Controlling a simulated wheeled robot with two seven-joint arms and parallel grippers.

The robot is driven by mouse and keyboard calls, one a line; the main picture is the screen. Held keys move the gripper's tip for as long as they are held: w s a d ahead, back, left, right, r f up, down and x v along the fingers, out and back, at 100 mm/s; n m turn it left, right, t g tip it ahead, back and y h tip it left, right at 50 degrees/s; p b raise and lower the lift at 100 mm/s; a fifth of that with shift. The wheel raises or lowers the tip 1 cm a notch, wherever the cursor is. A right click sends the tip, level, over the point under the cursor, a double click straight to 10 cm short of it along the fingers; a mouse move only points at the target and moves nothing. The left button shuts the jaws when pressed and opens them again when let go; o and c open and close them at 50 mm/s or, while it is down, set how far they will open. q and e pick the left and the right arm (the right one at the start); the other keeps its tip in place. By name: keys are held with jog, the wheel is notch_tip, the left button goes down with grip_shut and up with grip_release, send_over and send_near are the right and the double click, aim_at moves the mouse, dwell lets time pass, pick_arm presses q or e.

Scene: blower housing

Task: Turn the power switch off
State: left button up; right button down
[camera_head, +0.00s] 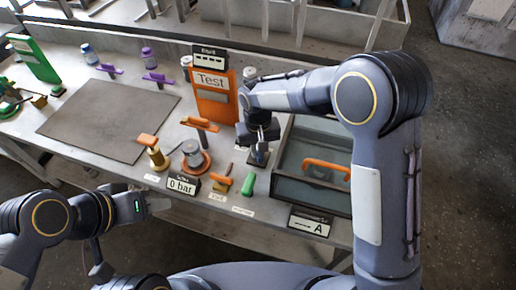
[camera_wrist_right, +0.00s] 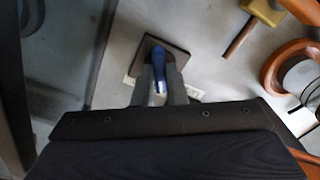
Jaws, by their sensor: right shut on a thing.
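A blue lever (camera_wrist_right: 158,62) stands on a dark square plate (camera_wrist_right: 178,56) in the right wrist view; it looks like the power switch, but its label is partly covered. My right gripper (camera_wrist_right: 161,88) is shut on the lever, one finger on each side of it. In the head view my right gripper (camera_head: 260,146) points down at the dark plate (camera_head: 258,158), left of the grey drawer box, and hides most of the lever. My left gripper (camera_head: 145,207) is in front of the table's near edge, far from the switch; its fingers are not clear.
A green handle (camera_head: 248,184) and an orange-and-brass lever (camera_head: 222,180) stand close in front of the plate. The open drawer box (camera_head: 282,180) with an orange handle (camera_head: 327,168) lies to the right. An orange Test panel (camera_head: 213,104) stands behind. A bare mat (camera_head: 108,120) is left.

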dwell(0.4)
jog(key=c, duration=1.5)
grip_release()
jog(key=shift+o, duration=0.2)
notch_tip(320, 180, up, 8)
jog(key=shift+f, duration=0.1)
